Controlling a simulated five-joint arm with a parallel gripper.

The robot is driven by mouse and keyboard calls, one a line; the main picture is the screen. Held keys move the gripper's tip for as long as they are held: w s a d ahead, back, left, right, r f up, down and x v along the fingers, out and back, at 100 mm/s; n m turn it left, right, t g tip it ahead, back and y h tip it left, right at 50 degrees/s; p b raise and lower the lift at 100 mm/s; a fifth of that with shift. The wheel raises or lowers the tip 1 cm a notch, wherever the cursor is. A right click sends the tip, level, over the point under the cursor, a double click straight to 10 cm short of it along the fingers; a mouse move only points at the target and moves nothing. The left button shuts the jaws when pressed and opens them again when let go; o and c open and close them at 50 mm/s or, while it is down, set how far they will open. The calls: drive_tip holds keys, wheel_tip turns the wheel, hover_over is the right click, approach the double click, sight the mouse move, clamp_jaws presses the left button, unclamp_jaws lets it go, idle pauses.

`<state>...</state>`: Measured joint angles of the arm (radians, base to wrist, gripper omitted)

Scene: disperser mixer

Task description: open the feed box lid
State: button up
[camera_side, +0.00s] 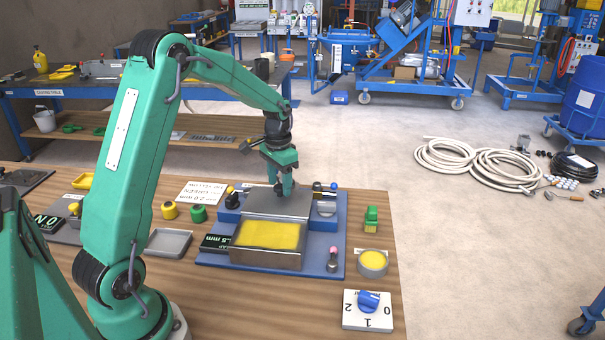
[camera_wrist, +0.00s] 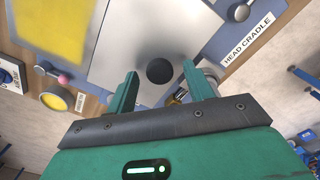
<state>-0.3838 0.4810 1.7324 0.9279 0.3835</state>
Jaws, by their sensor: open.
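The feed box (camera_side: 262,260) is a grey metal box on a blue base, with yellow fill showing in its front part. A flat grey plate, seemingly its lid (camera_side: 272,205), covers the back part; it also shows in the wrist view (camera_wrist: 115,70). A round black knob (camera_wrist: 160,71) stands on this plate. My gripper (camera_side: 283,190) points down over the plate. In the wrist view its open fingers (camera_wrist: 160,73) lie on either side of the knob, with gaps. I cannot tell how far down the knob they reach. In the side view the knob is hidden.
A blue dial switch (camera_side: 368,302), a round yellow-filled dish (camera_side: 373,263) and a pink-tipped peg (camera_side: 333,260) stand at the right and front. A grey tray (camera_side: 168,243) and yellow and green knobs (camera_side: 198,213) lie left. A head cradle label (camera_wrist: 247,40) is beside the plate.

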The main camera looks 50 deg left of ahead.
drive_tip(key=shift+f, duration=0.2)
clamp_jaws()
drive_tip(key=shift+s+d+r, duration=0.1)
drive_tip(key=shift+s+d, duration=3.9)
drive_tip(key=shift+d, duration=0.1)
unclamp_jaws()
wheel_tip(320, 180, up, 8)
